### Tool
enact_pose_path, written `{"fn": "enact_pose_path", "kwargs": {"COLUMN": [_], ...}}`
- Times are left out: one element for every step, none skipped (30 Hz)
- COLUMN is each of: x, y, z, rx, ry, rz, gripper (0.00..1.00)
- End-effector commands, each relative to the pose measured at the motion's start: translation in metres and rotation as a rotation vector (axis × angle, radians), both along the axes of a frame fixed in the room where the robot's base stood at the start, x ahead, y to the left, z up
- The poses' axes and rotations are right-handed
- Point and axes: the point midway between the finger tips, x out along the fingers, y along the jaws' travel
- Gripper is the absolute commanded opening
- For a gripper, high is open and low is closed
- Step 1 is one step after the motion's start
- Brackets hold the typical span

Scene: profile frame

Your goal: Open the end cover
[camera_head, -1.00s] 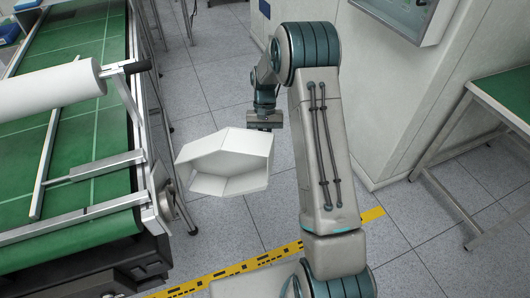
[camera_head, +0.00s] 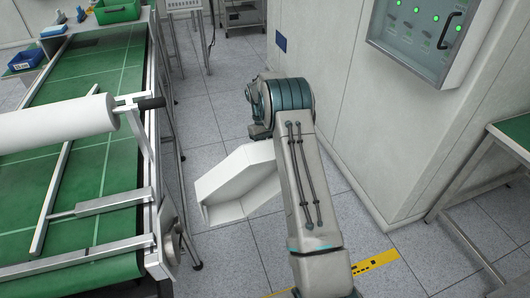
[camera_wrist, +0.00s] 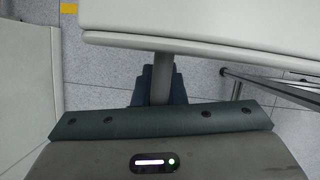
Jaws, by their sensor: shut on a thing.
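The end cover (camera_head: 236,182) is a white, angular, hollow shell. It hangs in the air above the floor tiles, right of the green-topped machine and apart from it. My gripper (camera_wrist: 160,78) is shut on the cover, whose pale edge also fills the top of the wrist view (camera_wrist: 205,22). In the head view my arm hides part of the cover's right side and most of the grip. The exact contact of the fingers cannot be made out.
The machine (camera_head: 95,160) has a green bed, a white roll (camera_head: 55,123) and metal rails along its right side. A wall cabinet with green lights (camera_head: 425,30) is at upper right. A green-topped table (camera_head: 515,130) stands at right. Floor between is clear.

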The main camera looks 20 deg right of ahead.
Motion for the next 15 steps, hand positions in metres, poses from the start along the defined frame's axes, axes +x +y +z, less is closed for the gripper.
{"fn": "enact_pose_path", "kwargs": {"x": [0.0009, 0.0011, 0.0011, 0.0012, 0.0012, 0.0012, 0.0012, 0.0012, 0.0012, 0.0012, 0.0012, 0.0012, 0.0012, 0.0011, 0.0011], "y": [-0.002, -0.0022, -0.0024, -0.0024, -0.0024, -0.0024, -0.0024, -0.0024, -0.0024, -0.0024, -0.0024, -0.0024, -0.0023, -0.0022, -0.0021], "z": [0.0003, 0.0003, 0.0003, 0.0002, 0.0003, 0.0002, 0.0003, 0.0002, 0.0003, 0.0003, 0.0003, 0.0003, 0.0003, 0.0003, 0.0003], "rx": [-0.001, -0.001, -0.001, -0.001, -0.001, -0.001, -0.001, -0.001, -0.001, -0.001, -0.001, -0.001, -0.001, -0.001, -0.001], "ry": [-0.003, -0.004, -0.004, -0.004, -0.004, -0.004, -0.004, -0.004, -0.004, -0.005, -0.005, -0.005, -0.004, -0.004, -0.004], "rz": [0.001, 0.001, 0.002, 0.002, 0.002, 0.002, 0.002, 0.001, 0.001, 0.001, 0.001, 0.001, 0.001, 0.001, 0.001], "gripper": [0.0, 0.0, 0.0, 0.0, 0.0, 0.0, 0.0, 0.0, 0.0, 0.0, 0.0, 0.16, 0.25, 0.33, 0.33]}}
